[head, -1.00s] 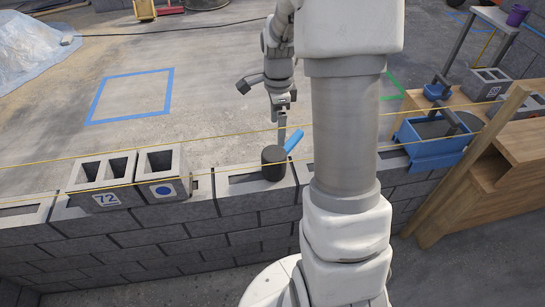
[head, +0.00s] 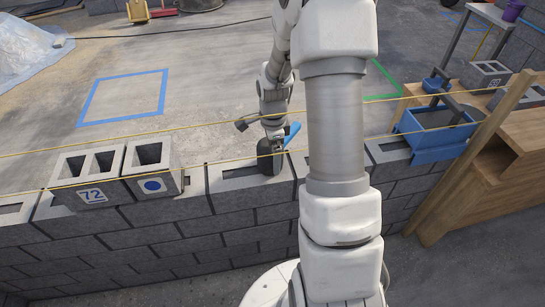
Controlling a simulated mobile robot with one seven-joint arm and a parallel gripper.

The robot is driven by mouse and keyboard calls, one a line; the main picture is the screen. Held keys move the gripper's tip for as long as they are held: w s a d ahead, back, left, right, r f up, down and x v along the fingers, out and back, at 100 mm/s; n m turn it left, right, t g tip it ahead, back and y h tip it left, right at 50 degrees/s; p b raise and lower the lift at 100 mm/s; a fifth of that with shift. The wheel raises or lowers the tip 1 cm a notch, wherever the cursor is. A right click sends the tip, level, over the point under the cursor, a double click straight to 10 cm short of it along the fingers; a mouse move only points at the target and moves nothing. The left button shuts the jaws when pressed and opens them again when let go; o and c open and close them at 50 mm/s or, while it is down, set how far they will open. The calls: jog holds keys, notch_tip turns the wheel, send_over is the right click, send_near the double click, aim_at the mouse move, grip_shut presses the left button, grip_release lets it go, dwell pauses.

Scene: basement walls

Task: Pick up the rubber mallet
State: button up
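The rubber mallet (head: 268,163) has a black head and a blue handle. It sits on top of the grey block wall (head: 235,185), right of two hollow blocks, and the handle slants up to the right behind the head. My gripper (head: 273,143) is down at the mallet, at the head's top edge and beside the handle. The fingers are small and partly hidden, so I cannot tell whether they touch or grip the mallet. My arm's thick links stand just to the right.
Hollow blocks (head: 93,195) marked 72 and with a blue dot stand left on the wall. Yellow strings (head: 205,133) run across near the gripper. A blue mortar tray (head: 440,150) is at right, near a wooden frame (head: 470,165). The floor behind is mostly clear.

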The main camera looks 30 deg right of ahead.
jog(key=shift+f, duration=0.7)
jog(key=shift+c, duration=0.3)
jog(key=c, duration=1.4)
jog(key=shift+r, duration=0.1)
grip_shut()
jog(key=shift+r, duration=0.1)
